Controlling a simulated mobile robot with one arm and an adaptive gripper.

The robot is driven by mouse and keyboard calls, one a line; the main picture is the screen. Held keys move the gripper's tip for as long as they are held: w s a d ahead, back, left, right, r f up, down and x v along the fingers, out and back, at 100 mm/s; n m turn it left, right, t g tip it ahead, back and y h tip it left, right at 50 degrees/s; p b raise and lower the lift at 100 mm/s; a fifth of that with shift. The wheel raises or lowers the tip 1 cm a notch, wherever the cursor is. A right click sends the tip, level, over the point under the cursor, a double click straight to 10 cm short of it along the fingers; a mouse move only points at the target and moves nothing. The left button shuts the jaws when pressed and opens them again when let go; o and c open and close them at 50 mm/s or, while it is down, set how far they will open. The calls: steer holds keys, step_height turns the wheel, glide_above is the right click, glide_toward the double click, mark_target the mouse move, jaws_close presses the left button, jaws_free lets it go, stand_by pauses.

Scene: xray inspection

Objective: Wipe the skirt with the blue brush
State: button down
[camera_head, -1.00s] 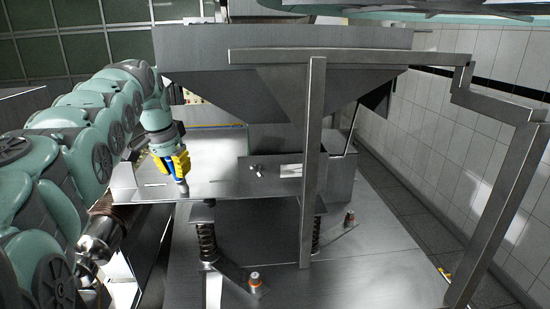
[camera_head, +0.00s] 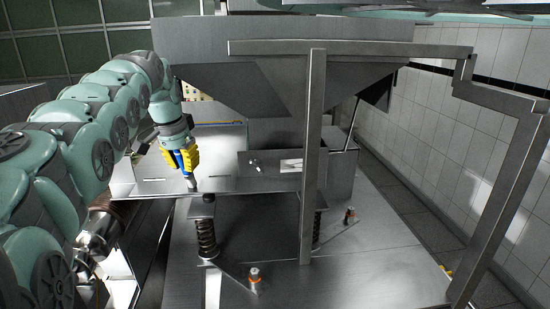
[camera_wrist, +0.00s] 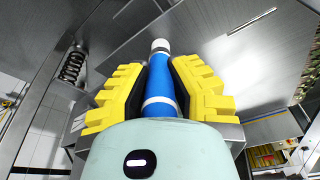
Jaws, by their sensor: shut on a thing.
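My gripper (camera_head: 186,170), with yellow fingers, is shut on the blue brush (camera_wrist: 160,78). In the wrist view the brush is a blue handle with white bands and a pale tip, lying between the two fingers (camera_wrist: 160,66). In the head view the blue brush (camera_head: 183,167) points down, slightly tilted, its pale tip at the front edge of a flat metal plate (camera_head: 225,184) below the hopper. I cannot tell whether the tip touches the metal. No part is marked as the skirt; this plate may be it, but I cannot tell.
A large metal hopper (camera_head: 280,50) hangs above the plate. A steel post (camera_head: 312,170) and frame stand to the right. Coil springs (camera_head: 206,238) and bolts (camera_head: 253,278) are below the plate. A small metal fitting (camera_head: 253,163) and a white label (camera_head: 291,165) lie right of the brush.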

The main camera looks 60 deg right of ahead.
steer(key=shift+s, duration=0.1)
steer(key=shift+s+d, duration=0.75)
steer(key=shift+s, duration=0.1)
steer(key=shift+s+d, duration=0.1)
steer(key=shift+s+d, duration=0.65)
steer(key=shift+s, duration=0.1)
